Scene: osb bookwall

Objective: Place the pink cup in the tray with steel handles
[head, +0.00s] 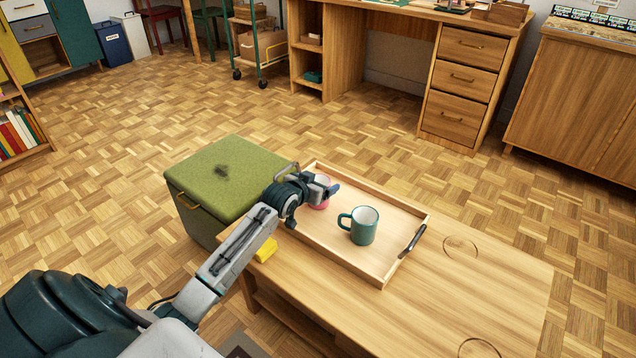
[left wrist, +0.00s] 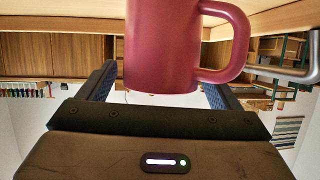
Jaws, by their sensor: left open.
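The pink cup (head: 321,205) is in the far-left part of the wooden tray (head: 375,274), mostly hidden behind my left gripper (head: 324,188). The tray has metal handles at its two ends. In the left wrist view the pink cup (left wrist: 160,50) fills the middle, between the two open fingers, with its handle to the right. That view appears upside down, with the cup's base against the tray at the top. My left gripper is open around or very close to the cup; finger contact cannot be told. My right gripper is not in view.
A teal mug (head: 364,226) stands in the tray, right of the pink cup. The tray lies on a low wooden table (head: 480,290), clear to the right. A yellow block (head: 265,250) is near the table's left edge. A green storage ottoman (head: 215,180) stands beside the table.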

